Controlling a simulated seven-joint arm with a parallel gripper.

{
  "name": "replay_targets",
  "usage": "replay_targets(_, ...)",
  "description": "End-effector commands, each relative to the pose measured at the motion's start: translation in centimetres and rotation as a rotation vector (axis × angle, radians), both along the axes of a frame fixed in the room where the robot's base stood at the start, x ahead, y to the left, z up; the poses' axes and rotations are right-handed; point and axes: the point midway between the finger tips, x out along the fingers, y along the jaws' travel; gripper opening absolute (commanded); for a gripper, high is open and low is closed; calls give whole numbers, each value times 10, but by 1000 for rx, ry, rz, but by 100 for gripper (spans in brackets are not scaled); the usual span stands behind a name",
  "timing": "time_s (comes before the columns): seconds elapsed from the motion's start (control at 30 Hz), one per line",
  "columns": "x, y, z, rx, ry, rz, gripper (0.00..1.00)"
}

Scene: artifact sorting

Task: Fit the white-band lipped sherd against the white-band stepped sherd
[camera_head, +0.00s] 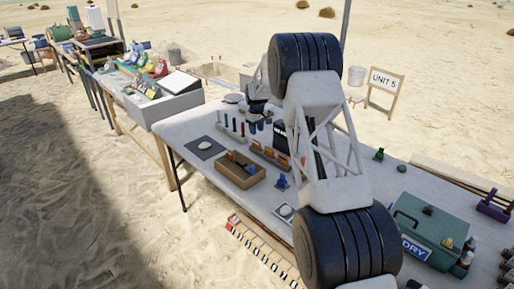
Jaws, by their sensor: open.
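Small orange-brown pieces that look like sherds stand in a low wooden holder (268,160) at the middle of the table. Another orange-brown piece (232,156) is at the back edge of a brown open box (239,183). White bands, lips and steps are too small to make out, so I cannot tell which piece is the lipped or the stepped sherd. My gripper (258,124) is open, pointing down over the table behind the holder. It is small and partly hidden by my arm. I see nothing held in it.
A rack of coloured tubes (231,127) stands left of my gripper. A dark mat (205,149) with a pale round object lies at the table's left. A green box (425,232) stands at the right. My arm covers much of the table's middle.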

Motion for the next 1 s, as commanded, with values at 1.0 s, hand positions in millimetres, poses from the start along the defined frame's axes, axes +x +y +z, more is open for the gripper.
replay_targets(1.0,0,-2,-44,0,1,0,40)
